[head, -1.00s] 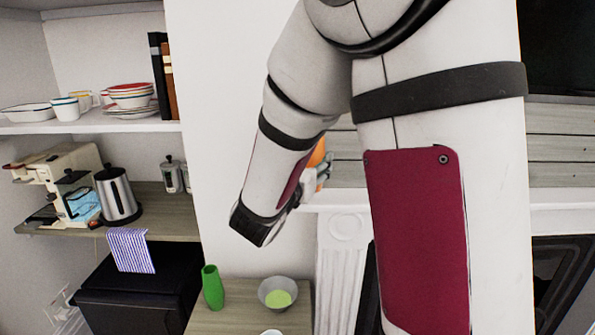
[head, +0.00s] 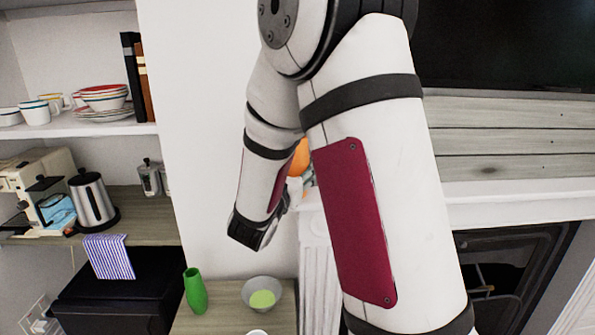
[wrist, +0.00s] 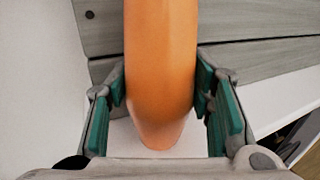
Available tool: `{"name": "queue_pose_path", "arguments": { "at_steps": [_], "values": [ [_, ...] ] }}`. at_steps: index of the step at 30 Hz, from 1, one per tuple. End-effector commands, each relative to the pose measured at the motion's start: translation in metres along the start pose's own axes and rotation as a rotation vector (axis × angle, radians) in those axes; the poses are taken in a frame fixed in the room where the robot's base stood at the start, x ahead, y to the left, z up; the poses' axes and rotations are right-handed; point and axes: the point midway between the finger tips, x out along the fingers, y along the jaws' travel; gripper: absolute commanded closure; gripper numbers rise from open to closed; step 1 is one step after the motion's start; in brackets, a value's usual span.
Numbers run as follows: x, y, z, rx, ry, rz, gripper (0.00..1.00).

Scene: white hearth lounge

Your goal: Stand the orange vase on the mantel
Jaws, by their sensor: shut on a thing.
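The orange vase (wrist: 160,70) is between the green-padded fingers of my gripper (wrist: 162,100) in the wrist view, with its lower end narrowing away from the camera. In the head view only a small orange part of the vase (head: 300,158) shows between my arm links. My gripper (head: 302,184) is mostly hidden there by my arm. The white mantel (head: 510,198) runs to the right, below grey wood boards. In the wrist view a white surface (wrist: 200,148) lies below the vase. I cannot tell whether the vase touches it.
A low wooden table (head: 225,315) holds a green vase (head: 195,291) and a grey bowl (head: 262,293). Shelves at left carry dishes (head: 103,97), a kettle (head: 92,200) and a coffee machine (head: 40,190). A dark screen (head: 510,45) hangs above the boards. The visible mantel stretch at right looks clear.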

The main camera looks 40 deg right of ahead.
Motion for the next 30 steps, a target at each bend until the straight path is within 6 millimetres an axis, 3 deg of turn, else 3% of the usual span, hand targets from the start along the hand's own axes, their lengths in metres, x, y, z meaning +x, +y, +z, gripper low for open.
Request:
{"name": "queue_pose_path", "arguments": {
  "at_steps": [1, 2, 4, 17, 30],
  "values": [
    [0.0, 0.001, -0.002, 0.0, -0.001, 0.0, 0.98],
    [0.0, 0.0, -0.003, -0.001, 0.0, 0.0, 0.5],
    [0.0, 0.0, -0.002, 0.0, 0.0, 0.0, 0.34],
    [-0.002, 0.0, 0.002, 0.0, 0.0, 0.001, 0.32],
    [-0.084, 0.002, 0.001, 0.0, 0.001, 0.005, 0.32]
  ]
}}
